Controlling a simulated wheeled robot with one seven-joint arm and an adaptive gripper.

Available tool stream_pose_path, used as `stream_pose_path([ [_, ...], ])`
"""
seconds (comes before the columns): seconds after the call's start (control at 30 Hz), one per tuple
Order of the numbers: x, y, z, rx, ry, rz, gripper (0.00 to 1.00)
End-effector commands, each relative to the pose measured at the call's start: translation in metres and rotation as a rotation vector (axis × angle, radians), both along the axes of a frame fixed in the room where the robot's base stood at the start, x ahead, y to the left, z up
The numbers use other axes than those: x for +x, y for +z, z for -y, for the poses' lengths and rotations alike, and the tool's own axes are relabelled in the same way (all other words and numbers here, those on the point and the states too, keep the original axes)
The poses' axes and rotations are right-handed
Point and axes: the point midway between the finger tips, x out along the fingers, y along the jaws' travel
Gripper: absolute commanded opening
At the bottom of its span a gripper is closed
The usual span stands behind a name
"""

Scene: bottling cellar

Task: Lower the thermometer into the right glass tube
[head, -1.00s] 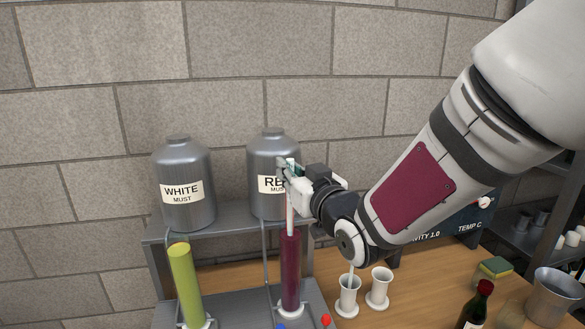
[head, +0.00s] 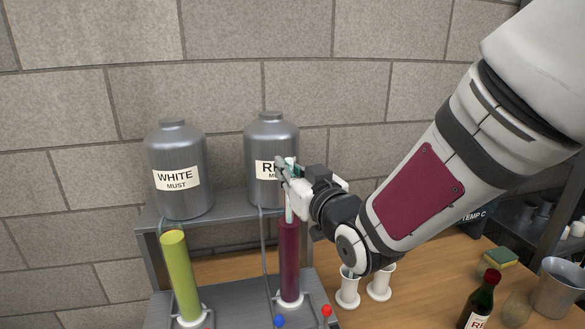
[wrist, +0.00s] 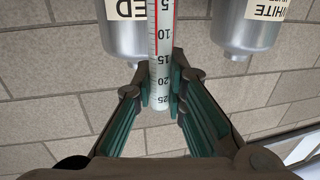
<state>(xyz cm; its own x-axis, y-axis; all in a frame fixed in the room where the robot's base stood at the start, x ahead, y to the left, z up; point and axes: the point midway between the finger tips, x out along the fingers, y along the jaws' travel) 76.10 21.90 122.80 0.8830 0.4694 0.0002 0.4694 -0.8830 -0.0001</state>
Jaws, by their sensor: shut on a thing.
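My gripper (head: 287,170) is shut on the thermometer (head: 289,208), a slim white stem with a red line, held upright. In the wrist view the thermometer (wrist: 162,50) stands between the two finger pads, with scale numbers facing the camera. The right glass tube (head: 289,262) holds dark red liquid and stands on a metal stand directly below my gripper. The thermometer's lower part meets the top of the red column in the head view; I cannot tell how far its tip is inside the glass. The left glass tube (head: 179,272) holds yellow-green liquid.
Metal tanks labelled white must (head: 180,170) and red must (head: 270,150) stand on a shelf behind. White cups (head: 347,290) stand right of the tubes.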

Motion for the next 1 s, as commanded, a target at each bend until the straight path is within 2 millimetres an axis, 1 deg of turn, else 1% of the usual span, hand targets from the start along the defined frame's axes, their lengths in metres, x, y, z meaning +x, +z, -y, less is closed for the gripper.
stream_pose_path([
  [0.5, 0.000, -0.019, 0.000, 0.000, 0.001, -0.001, 0.00],
  [0.87, 0.000, -0.020, 0.000, 0.000, 0.001, 0.000, 0.00],
  [0.9, 0.000, -0.020, 0.000, 0.000, 0.001, 0.000, 0.22],
  [0.97, 0.000, -0.020, 0.000, 0.000, 0.001, 0.000, 0.35],
  [1.0, 0.000, -0.020, 0.000, 0.000, 0.001, 0.000, 0.36],
])
